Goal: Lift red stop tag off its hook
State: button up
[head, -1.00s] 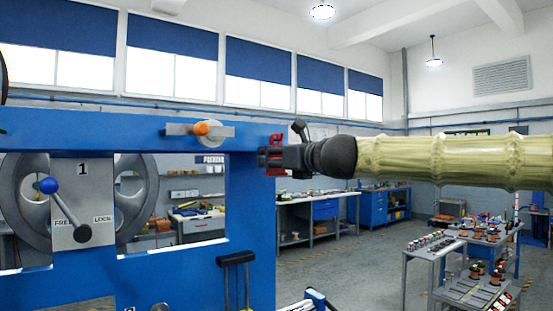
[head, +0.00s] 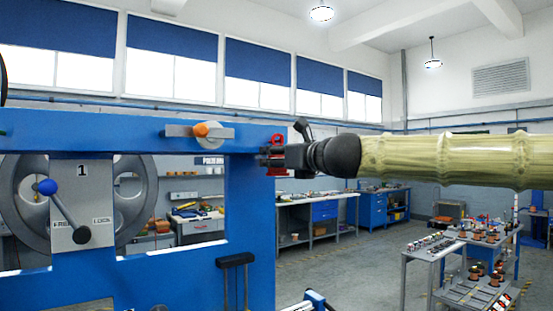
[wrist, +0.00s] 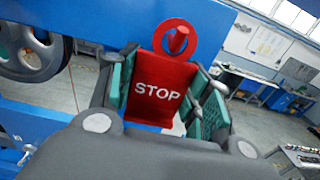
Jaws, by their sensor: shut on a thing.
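The red stop tag (wrist: 158,88), with white STOP lettering, is between the green pads of my gripper (wrist: 163,78) in the wrist view. My gripper is shut on it. The tag's red ring (wrist: 162,34) is still around the red hook (wrist: 179,40) on the blue frame. In the head view my gripper (head: 272,156) is at the right end of the frame's top beam, and the tag (head: 278,171) shows only in part behind the fingers.
The blue frame (head: 190,270) fills the left side, with a blue-knobbed lever (head: 62,208) and an orange knob (head: 201,130) on it. Benches and small tables stand farther back on open floor.

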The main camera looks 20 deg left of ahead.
jog(key=shift+s+d+r, duration=0.4)
jog(key=shift+d+r, duration=0.15)
jog(key=shift+r, duration=0.05)
dwell(1.0)
jog(key=shift+s+d, duration=0.1)
jog(key=shift+d, duration=0.1)
jog(key=shift+s+d, duration=0.35)
jog(key=shift+d, duration=0.1)
jog(key=shift+s, duration=0.1)
jog(key=shift+s+d, duration=0.25)
jog(key=shift+d, duration=0.1)
jog(key=shift+s+d+r, duration=0.1)
jog(key=shift+s+d, duration=0.1)
jog(key=shift+d, duration=0.1)
dwell(0.4)
jog(key=shift+s+d, duration=0.2)
jog(key=shift+d, duration=0.05)
